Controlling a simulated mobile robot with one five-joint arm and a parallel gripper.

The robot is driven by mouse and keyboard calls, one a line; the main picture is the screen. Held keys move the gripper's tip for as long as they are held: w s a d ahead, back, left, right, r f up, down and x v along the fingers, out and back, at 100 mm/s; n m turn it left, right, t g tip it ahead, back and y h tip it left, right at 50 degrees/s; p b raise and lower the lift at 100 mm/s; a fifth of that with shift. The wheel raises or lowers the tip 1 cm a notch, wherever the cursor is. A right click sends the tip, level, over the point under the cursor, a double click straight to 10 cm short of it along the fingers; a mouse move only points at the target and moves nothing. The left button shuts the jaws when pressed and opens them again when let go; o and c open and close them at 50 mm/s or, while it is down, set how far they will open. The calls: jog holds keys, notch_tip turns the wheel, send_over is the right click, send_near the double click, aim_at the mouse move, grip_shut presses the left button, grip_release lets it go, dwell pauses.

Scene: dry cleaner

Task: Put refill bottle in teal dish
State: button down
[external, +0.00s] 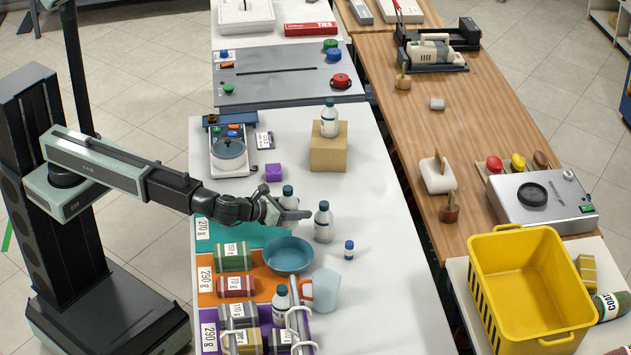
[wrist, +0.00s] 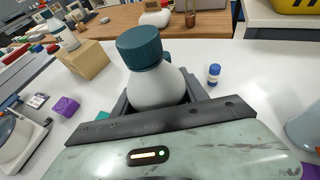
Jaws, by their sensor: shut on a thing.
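My gripper (external: 285,213) is over the white table, behind the teal dish. It is shut on a white refill bottle (external: 288,198) with a dark teal cap. In the wrist view the bottle (wrist: 155,82) stands up between the jaws, its lower part hidden. I cannot tell whether its base touches the table. The teal dish (external: 289,256) is a round, empty bowl on the orange strip, nearer the camera than my gripper. The dish does not show in the wrist view. A similar bottle (external: 323,222) stands upright just right of my gripper.
Another such bottle (external: 329,118) stands on a cardboard block (external: 328,150). A small blue-capped vial (external: 349,250) and a pale mug (external: 325,290) are right of the dish. Labelled rolls (external: 233,257) lie left of it. A purple cube (external: 274,172) is farther back. The table's right side is clear.

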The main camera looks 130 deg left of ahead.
jog(key=d, duration=0.1)
jog(key=w+d, duration=0.1)
jog(key=d, duration=0.1)
jog(key=shift+w+t, duration=0.3)
jog(key=b, duration=0.9)
send_over(295, 251)
notch_tip(295, 251, down, 9)
jog(key=shift+w+f, duration=0.1)
jog(key=c, duration=0.6)
grip_release()
jog(key=shift+r, duration=0.3)
jog(key=shift+r+p, duration=0.55)
jog(key=shift+p, duration=0.2)
jog(key=p+v, duration=0.4)
jog(key=v, duration=0.7)
jog(key=shift+d, duration=0.5)
